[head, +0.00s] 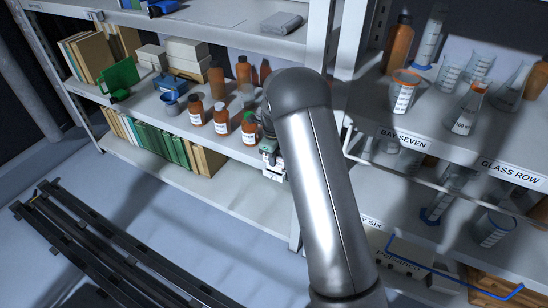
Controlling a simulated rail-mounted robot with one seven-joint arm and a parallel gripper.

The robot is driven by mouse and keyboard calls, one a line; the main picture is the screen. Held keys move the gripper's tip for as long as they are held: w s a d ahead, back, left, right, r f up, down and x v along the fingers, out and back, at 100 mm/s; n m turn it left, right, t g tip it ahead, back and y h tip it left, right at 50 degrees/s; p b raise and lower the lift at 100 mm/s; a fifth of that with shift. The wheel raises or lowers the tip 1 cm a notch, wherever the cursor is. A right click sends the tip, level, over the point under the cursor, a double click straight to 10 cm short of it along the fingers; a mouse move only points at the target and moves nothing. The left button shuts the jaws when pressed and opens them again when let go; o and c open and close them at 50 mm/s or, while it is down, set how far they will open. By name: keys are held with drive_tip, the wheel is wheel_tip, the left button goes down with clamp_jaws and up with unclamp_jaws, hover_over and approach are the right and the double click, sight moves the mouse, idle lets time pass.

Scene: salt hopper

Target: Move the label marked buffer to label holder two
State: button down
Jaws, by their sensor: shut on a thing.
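My gripper (268,148) is at the front edge of the middle shelf, just right of the bottle with a green cap. My arm hides much of it. It is shut on a small pale piece (273,173) that looks like a label; no writing on it is legible. I cannot tell whether this piece touches the shelf edge. A lower label (373,223), partly hidden by my arm, ends in SIX. I cannot make out a label marked buffer or which holder is number two.
Brown bottles (221,119) stand near my gripper on the middle shelf, beside a blue mortar-like bowl (171,104). Glass flasks and beakers (404,92) crowd the right shelf. Books (160,140) fill the lower left shelf. Dark rails (110,250) cross the floor.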

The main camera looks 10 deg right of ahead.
drive_tip(key=shift+f+b, duration=0.85)
drive_tip(key=shift+f, duration=0.95)
idle(0.5)
drive_tip(key=c, duration=0.9)
unclamp_jaws()
drive_tip(key=shift+r, duration=0.15)
drive_tip(key=shift+r+p, duration=2.15)
drive_tip(key=shift+r, duration=0.7)
wheel_tip(320, 180, up, 8)
drive_tip(key=shift+f+p, duration=0.2)
drive_tip(key=shift+p, duration=0.1)
